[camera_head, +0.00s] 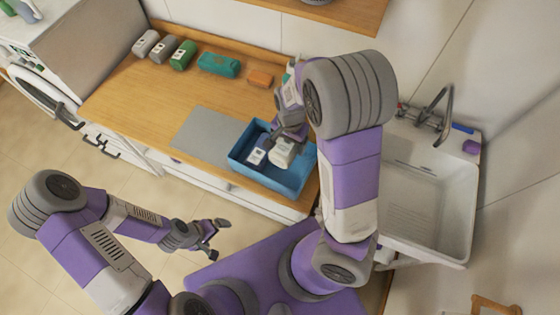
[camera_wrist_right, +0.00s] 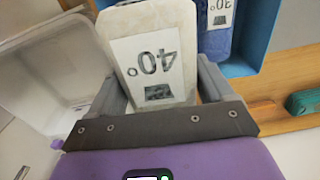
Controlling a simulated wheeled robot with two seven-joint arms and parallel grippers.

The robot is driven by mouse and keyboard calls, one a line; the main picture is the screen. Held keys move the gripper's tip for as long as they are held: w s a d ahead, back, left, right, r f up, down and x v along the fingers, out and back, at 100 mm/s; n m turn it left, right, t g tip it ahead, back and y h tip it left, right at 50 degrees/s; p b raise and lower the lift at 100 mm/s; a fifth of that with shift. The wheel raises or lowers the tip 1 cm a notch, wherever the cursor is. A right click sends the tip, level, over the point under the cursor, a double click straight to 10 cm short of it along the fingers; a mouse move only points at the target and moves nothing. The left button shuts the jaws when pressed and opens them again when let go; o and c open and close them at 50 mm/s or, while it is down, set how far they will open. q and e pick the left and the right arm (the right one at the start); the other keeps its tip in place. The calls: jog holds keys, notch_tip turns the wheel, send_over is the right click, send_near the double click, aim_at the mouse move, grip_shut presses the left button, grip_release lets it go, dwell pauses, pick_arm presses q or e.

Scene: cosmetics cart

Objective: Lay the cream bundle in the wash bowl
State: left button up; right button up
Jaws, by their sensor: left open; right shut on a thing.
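The cream bundle (camera_head: 283,153) has a white label reading 40, seen upside down in the right wrist view (camera_wrist_right: 150,50). My right gripper (camera_head: 287,138) is shut on it, with a finger on each side in the right wrist view (camera_wrist_right: 160,82). The bundle is over or inside the blue wash bowl (camera_head: 293,190); I cannot tell whether it touches the floor of the bowl. A blue bundle (camera_head: 257,156) with a white label lies in the bowl, left of the cream one. My left gripper (camera_head: 213,239) is open and empty, away from the counter.
A grey mat (camera_head: 203,136) lies left of the bowl. Grey and green bundles (camera_head: 183,55), a teal bundle (camera_head: 219,64) and an orange block (camera_head: 260,78) line the counter's back. A white sink (camera_head: 428,205) with a tap (camera_head: 443,112) stands at right.

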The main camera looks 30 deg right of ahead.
notch_tip(320, 180, down, 12)
jog(key=shift+f+b, duration=0.2)
jog(key=shift+b, duration=1.05)
notch_tip(320, 180, down, 4)
jog(key=shift+f, duration=0.1)
jog(key=shift+w+f, duration=0.1)
jog(key=shift+b, duration=0.3)
